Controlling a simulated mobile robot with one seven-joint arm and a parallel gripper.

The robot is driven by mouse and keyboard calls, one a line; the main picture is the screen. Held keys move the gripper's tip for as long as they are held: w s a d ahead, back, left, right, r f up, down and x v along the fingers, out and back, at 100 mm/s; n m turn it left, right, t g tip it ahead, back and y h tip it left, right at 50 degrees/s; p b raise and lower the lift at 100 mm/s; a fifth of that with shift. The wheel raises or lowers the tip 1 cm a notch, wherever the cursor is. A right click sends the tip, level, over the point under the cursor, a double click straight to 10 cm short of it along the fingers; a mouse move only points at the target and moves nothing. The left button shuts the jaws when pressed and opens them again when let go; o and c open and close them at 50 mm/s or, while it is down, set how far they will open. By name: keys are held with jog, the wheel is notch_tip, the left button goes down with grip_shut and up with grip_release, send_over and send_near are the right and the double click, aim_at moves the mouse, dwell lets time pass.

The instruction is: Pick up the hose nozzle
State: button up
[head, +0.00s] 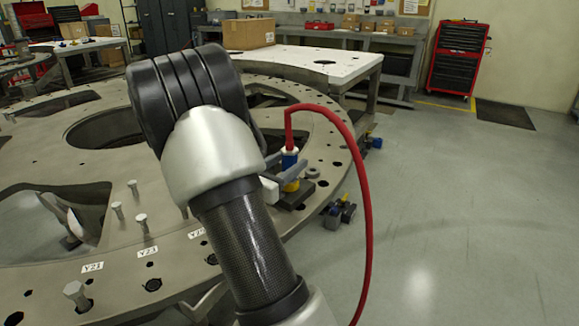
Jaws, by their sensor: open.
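The hose nozzle (289,160) stands upright near the right edge of the large turret plate (330,150). It has a blue body with a pale collar, and yellow shows below it. A red hose (364,190) rises from its top and arcs to the right and down past the plate. My gripper (287,178) is open, low beside the nozzle, with grey fingers reaching to about its body. It appears to be around or just in front of the nozzle; I cannot tell whether it touches. My arm hides most of the gripper's body and part of the plate.
Several bolts (139,219) stand on the plate at the left. A white-topped table (325,66) with a cardboard box (249,33) stands behind. A red tool cabinet (458,60) is at the back right.

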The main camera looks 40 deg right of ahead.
jog(key=x, duration=0.4)
jog(key=shift+s+d+b, duration=0.2)
jog(key=shift+s+b, duration=0.05)
jog(key=shift+b, duration=0.15)
jog(key=c, duration=1.3)
grip_shut()
jog(key=shift+r, duration=0.15)
